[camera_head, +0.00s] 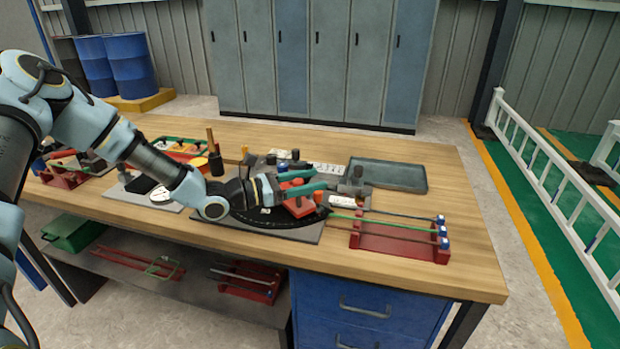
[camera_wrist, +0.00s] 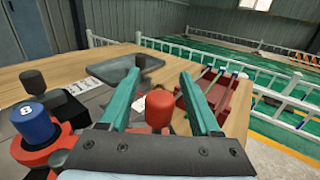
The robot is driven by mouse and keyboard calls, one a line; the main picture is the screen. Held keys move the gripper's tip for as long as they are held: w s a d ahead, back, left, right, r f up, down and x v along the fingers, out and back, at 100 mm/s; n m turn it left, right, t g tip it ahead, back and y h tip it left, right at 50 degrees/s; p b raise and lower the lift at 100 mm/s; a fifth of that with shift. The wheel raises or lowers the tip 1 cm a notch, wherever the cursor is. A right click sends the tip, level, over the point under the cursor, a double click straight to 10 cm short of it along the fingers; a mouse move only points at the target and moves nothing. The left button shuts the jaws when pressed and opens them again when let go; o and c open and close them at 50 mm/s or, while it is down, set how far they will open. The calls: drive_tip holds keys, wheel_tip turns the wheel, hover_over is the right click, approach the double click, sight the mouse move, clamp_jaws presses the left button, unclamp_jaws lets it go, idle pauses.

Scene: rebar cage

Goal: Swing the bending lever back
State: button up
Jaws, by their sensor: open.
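The bending lever (camera_head: 299,208) is a red part on the grey bender plate (camera_head: 305,236), above a black curved scale (camera_head: 262,215). In the wrist view, a red upright knob (camera_wrist: 159,108), seemingly the lever's handle, stands between the two teal fingers, with a gap on either side. My gripper (camera_head: 322,190) reaches in from the left over the bender with its fingers apart. The fingers also show in the wrist view (camera_wrist: 161,75). A blue cylinder marked 8 (camera_wrist: 33,122) sits on a red part at left. My gripper hides part of the lever in the head view.
A red rack (camera_head: 400,241) holding thin bars stands right of the bender. A grey-green tray (camera_head: 387,175) lies behind it. A hammer (camera_head: 214,155), a white dial (camera_head: 160,194) and a green-red box (camera_head: 180,148) are left. The right end of the bench is clear.

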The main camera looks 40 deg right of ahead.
clamp_jaws()
idle(0.5)
idle(0.9)
